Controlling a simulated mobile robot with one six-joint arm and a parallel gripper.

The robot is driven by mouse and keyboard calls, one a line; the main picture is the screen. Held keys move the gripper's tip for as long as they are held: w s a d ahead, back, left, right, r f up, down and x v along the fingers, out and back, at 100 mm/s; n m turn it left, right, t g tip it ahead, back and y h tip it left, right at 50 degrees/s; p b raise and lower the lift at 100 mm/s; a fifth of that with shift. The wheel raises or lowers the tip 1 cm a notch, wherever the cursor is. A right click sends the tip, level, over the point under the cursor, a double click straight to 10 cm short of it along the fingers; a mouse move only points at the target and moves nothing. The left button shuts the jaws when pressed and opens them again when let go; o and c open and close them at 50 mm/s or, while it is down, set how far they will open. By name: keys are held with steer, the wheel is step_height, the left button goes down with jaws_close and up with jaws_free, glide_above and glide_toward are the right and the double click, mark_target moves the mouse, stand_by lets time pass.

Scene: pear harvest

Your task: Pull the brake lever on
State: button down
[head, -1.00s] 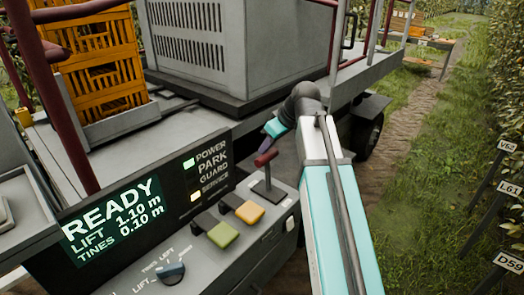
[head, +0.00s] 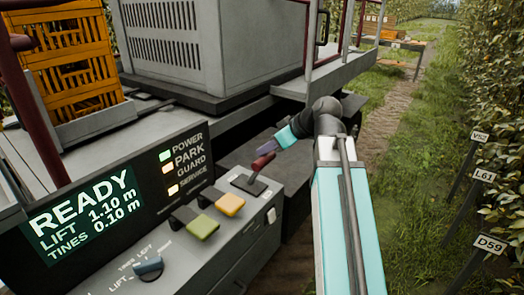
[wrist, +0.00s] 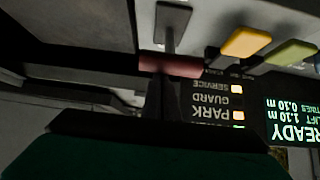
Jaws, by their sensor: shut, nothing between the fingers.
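The brake lever (head: 263,163) has a red crossbar handle on a dark stem, set in a plate on the console. It leans to the right in the head view. My gripper (head: 265,147) is shut, with its fingertips right behind the handle. In the wrist view, the red handle (wrist: 170,66) crosses in front of my dark fingers (wrist: 162,95), touching or nearly touching them. The handle is not between the fingers. The lamp by PARK (head: 169,170) is lit orange.
A yellow paddle (head: 230,204), a green paddle (head: 203,227) and a blue-grey knob (head: 148,266) sit nearer on the console. The display (head: 82,218) reads READY. A grey vented box (head: 222,45) stands behind. A grassy path is free on the right.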

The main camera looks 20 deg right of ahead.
steer(key=shift+s+d+f, duration=0.3)
steer(key=shift+s+f, duration=0.15)
steer(key=shift+f, duration=0.05)
stand_by(0.3)
steer(key=r, duration=0.3)
steer(key=w+r, duration=0.1)
steer(key=r, duration=0.1)
steer(key=shift+a, duration=0.3)
steer(key=f+b+v, duration=0.1)
steer(key=v, duration=0.5)
steer(key=shift+s+d+r+b, duration=0.3)
steer(key=shift+s+d+b, duration=0.1)
steer(key=shift+s, duration=0.25)
